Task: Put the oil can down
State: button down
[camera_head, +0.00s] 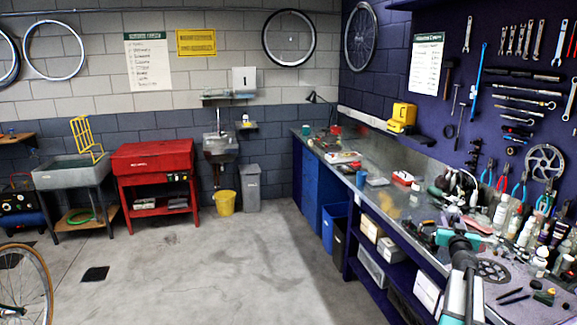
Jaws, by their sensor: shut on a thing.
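My arm reaches up from the lower right over the workbench (376,189), with teal joint caps near its end. My gripper (429,229) is a small dark shape at the end of the arm, above the bench's right part. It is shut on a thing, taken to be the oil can. The fingers and the held thing are too small and too crowded by the clutter behind to make out. I cannot tell whether the can touches the bench top.
Bottles, cans and tools crowd the bench's right end around my arm. A blue cup (361,179) and a red-and-white box (402,177) stand farther along. Bare bench top shows between them. A yellow case (403,115) is near the wall. Pliers (502,180) hang at right.

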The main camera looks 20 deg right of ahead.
jog(key=w+a+f+n+t+y+b, duration=0.1)
jog(key=w+a+f+n+y+b, duration=0.2)
jog(key=a, duration=0.8)
jog(key=w+a+f+n+t+y, duration=0.1)
jog(key=w+a+f+n+y, duration=0.15)
jog(key=a+f+y, duration=0.6)
jog(key=w+a+n+t+y+b, duration=0.1)
jog(key=w+a+n+y+b, duration=0.15)
jog(key=a, duration=1.15)
jog(key=s+a+f+n+g+y+b, duration=0.1)
jog(key=s+a+f+n+g+y, duration=0.1)
jog(key=a, duration=0.7)
jog(key=s+a+f+n+g+y+b, duration=0.2)
jog(key=s+a+f+n+g+y, duration=0.1)
jog(key=a, duration=0.7)
jog(key=s+a+f+n+g+y+b, duration=0.1)
jog(key=s+a+f+n+g+y, duration=0.1)
jog(key=a, duration=0.8)
jog(key=s+f+n+y, duration=0.1)
jog(key=s+n+y, duration=0.1)
jog(key=s+y, duration=0.1)
jog(key=shift+s+a+f+n+g+y, duration=0.2)
jog(key=shift+s+f+n+g+y, duration=0.15)
jog(key=shift+s, duration=0.2)
